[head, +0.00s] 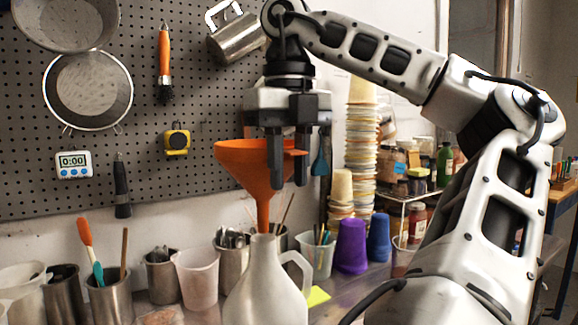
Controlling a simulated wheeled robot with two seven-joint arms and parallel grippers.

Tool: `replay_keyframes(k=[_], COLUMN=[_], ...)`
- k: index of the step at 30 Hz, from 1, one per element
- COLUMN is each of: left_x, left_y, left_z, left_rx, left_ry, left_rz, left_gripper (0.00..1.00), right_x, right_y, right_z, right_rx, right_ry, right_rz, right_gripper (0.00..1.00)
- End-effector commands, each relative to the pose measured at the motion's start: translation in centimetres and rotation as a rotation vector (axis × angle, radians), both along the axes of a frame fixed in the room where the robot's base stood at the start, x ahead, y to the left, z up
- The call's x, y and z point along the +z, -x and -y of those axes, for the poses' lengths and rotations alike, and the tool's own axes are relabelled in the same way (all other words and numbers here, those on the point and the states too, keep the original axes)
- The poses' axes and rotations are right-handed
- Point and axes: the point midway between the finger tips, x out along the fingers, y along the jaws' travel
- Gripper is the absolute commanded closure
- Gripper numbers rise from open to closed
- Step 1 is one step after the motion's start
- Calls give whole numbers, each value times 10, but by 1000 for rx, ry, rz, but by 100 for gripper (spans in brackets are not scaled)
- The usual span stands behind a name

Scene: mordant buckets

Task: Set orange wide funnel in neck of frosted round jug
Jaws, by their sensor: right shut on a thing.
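The orange wide funnel (243,158) is upright, with its wide mouth up and its stem pointing down. My right gripper (288,170) comes down from above and is shut on the funnel at the right side of its rim. The frosted round jug (262,290) stands below, with its handle on the right and its base cut off by the picture's lower edge. The lower end of the funnel's stem meets the jug's neck in this view. I cannot tell how deep the tip sits inside the neck. My left gripper is not in view.
Metal cups with tools (108,297) and a translucent beaker (197,278) stand left of the jug. A purple cup (351,246) and a blue cup (378,238) stand to the right. A pegboard (205,95) with hanging tools is behind. A yellow note (317,296) lies beside the jug.

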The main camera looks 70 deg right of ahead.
Motion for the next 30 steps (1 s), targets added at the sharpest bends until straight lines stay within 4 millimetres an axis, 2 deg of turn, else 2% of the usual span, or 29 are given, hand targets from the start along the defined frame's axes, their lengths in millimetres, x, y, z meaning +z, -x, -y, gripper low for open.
replay_keyframes(k=[16, 30], left_x=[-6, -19], left_y=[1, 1], left_z=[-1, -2], left_rx=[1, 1], left_ry=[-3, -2], left_rz=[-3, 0], left_gripper=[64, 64], right_x=[-4, -22], right_y=[0, 0], right_z=[0, 0], right_rx=[0, 0], right_ry=[0, 0], right_rz=[0, 0], right_gripper=[97, 97])
